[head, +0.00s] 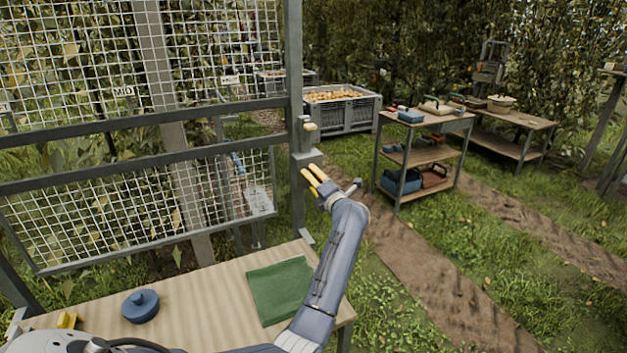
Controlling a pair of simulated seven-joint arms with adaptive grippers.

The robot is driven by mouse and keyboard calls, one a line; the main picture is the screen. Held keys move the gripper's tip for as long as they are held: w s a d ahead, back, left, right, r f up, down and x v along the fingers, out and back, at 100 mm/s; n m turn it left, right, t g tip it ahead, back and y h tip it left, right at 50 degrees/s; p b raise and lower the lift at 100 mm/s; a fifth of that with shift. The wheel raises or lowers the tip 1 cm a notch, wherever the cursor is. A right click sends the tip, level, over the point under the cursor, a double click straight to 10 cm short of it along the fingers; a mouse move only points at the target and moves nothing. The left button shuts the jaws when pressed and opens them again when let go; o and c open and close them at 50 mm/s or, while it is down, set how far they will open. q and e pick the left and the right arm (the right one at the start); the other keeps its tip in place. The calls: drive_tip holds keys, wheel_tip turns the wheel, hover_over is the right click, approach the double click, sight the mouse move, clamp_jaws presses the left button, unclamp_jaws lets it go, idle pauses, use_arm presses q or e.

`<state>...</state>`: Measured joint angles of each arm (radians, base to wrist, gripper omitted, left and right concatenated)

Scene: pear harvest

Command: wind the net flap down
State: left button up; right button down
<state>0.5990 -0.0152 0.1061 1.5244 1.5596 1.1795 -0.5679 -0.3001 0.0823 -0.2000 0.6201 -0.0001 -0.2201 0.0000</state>
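The net flap (160,242) is a grey-framed mesh panel at left, hanging tilted with its lower bar above the table's far side. A grey post (296,90) stands at its right end, carrying a small box (306,160) and a cream knob (311,127). My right gripper (309,170) has yellow fingers slightly apart, close to the box and below the knob. I see nothing between them, and cannot tell whether they touch the box.
A wooden table (205,290) in front holds a blue round object (140,306) and a green mat (282,290). Behind stand a grey fruit crate (350,117) and a shelved cart (422,155) with tools. Grass and a dirt path (430,270) lie open at right.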

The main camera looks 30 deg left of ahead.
use_arm(q)
drive_tip(key=n, duration=0.3)
drive_tip(key=shift+a+f+n, duration=0.1)
drive_tip(key=shift+n, duration=0.3)
drive_tip(key=n, duration=0.3)
drive_tip(key=shift+w+f+n, duration=0.1)
drive_tip(key=shift+f+n, duration=0.05)
drive_tip(key=shift+n, duration=0.15)
drive_tip(key=n, duration=0.3)
drive_tip(key=shift+w+n, duration=0.1)
drive_tip(key=shift+n, duration=0.3)
drive_tip(key=n, duration=0.4)
drive_tip(key=shift+w+d+f, duration=0.1)
drive_tip(key=shift+w+d, duration=0.05)
drive_tip(key=shift+d, duration=0.1)
drive_tip(key=n, duration=0.4)
drive_tip(key=shift+w+d, duration=0.1)
drive_tip(key=n, duration=0.4)
drive_tip(key=shift+w+n, duration=0.1)
drive_tip(key=shift+n, duration=0.2)
drive_tip(key=n, duration=0.3)
drive_tip(key=shift+w+d+r+n, duration=0.1)
drive_tip(key=shift+r+n, duration=0.35)
drive_tip(key=shift+n, duration=1.65)
drive_tip(key=shift+d, duration=0.1)
